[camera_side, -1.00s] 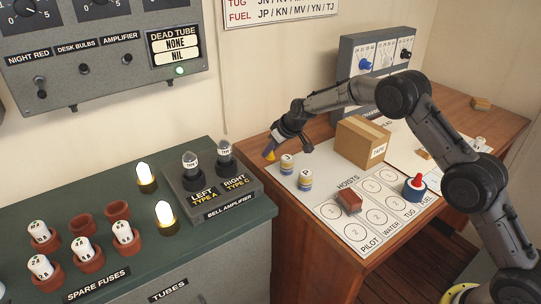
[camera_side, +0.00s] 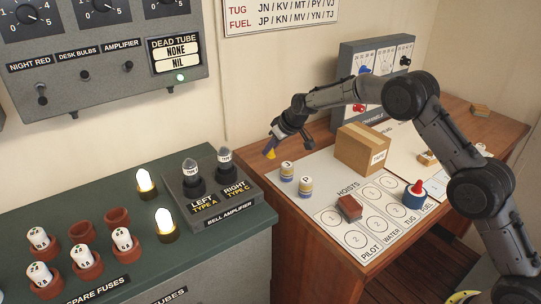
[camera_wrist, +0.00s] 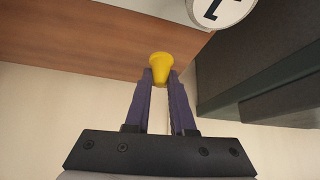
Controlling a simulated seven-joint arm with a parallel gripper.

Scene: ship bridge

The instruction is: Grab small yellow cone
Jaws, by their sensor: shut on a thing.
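The small yellow cone (camera_wrist: 160,68) sits between the tips of my gripper (camera_wrist: 160,78) in the wrist view. Both dark purple fingers press on its sides. In the side view the yellow cone (camera_side: 270,154) shows small at the end of my gripper (camera_side: 273,147), near the left back corner of the wooden desk. My gripper is shut on the cone. From these views I cannot tell how high it is above the desk.
A cardboard box (camera_side: 362,150), a red-brown block (camera_side: 349,207) and a blue-red piece (camera_side: 414,194) are on the desk. The green cabinet (camera_side: 120,240) with tubes and fuses stands left, across a gap.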

